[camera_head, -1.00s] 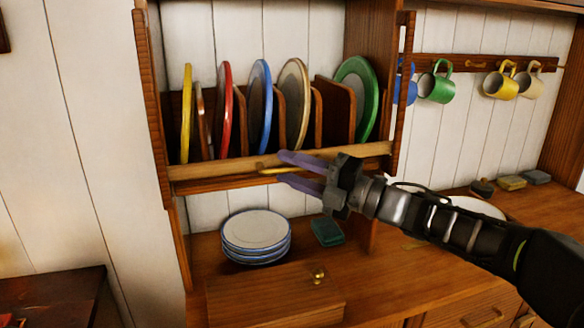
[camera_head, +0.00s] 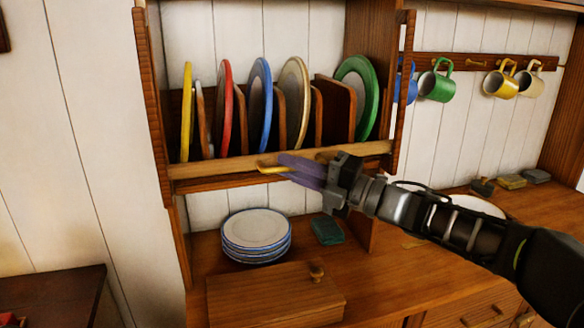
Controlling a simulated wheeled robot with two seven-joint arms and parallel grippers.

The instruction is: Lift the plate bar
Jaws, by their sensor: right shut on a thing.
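The plate bar (camera_head: 220,164) is a light wooden rail across the front of the plate rack, low in front of the standing plates. A brass handle (camera_head: 268,169) sits at its middle. My right gripper (camera_head: 285,168) comes in from the right and its purple fingers are shut on the brass handle, hiding most of it. Behind the bar stand a yellow plate (camera_head: 187,110), a red plate (camera_head: 225,105), a blue plate (camera_head: 261,100), a cream plate (camera_head: 296,95) and a green plate (camera_head: 368,90), between wooden dividers. My left gripper is out of view.
A stack of white plates (camera_head: 256,230) stands on the counter below the rack, with a green sponge (camera_head: 327,231) beside it. A wooden box with a knob (camera_head: 275,295) is in front. A green mug (camera_head: 437,82) and a yellow mug (camera_head: 502,80) hang at right.

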